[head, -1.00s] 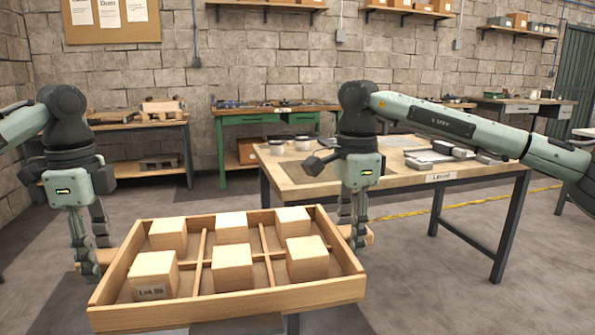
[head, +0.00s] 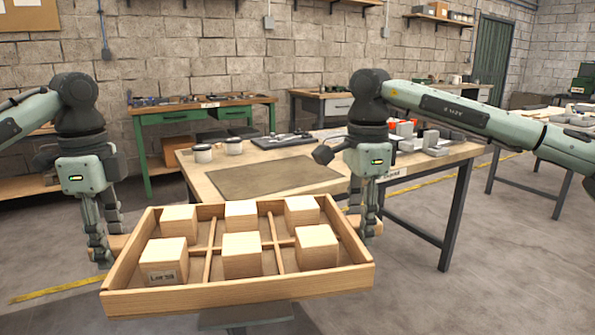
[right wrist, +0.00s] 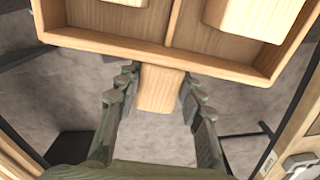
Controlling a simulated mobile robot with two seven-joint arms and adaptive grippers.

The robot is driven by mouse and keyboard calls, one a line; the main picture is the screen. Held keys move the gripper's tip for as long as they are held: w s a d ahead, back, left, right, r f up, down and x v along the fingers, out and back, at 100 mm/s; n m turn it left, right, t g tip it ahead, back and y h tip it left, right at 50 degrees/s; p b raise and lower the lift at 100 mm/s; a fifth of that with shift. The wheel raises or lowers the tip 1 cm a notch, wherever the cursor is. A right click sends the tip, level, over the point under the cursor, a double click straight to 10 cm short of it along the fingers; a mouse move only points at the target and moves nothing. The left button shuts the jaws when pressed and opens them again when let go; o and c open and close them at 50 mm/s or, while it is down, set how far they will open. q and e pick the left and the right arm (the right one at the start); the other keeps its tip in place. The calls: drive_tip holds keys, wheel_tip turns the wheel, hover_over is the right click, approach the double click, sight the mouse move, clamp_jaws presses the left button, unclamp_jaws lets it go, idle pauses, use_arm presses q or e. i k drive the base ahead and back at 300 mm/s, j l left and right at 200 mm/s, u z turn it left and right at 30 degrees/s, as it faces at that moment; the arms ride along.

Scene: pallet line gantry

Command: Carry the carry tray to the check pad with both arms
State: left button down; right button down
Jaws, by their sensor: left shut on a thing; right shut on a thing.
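The wooden carry tray (head: 240,293) is held level in front of me in the head view, with several wooden blocks in its compartments. The front left block (head: 163,262) has a label. My left gripper (head: 110,246) is shut on the tray's left handle. My right gripper (head: 366,222) is shut on the right handle, which shows between its fingers in the right wrist view (right wrist: 160,88). A flat dark mat (head: 270,180), which looks like the check pad, lies on the table beyond the tray. Nothing stands on it.
A green bench (head: 170,116) stands by the wall. Open floor lies to the right, past the table's legs.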

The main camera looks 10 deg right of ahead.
sight(273, 174)
drive_tip(key=i+z, duration=1.05)
drive_tip(key=i, duration=1.1)
drive_tip(key=i+u, duration=0.2)
drive_tip(key=u, duration=1.5)
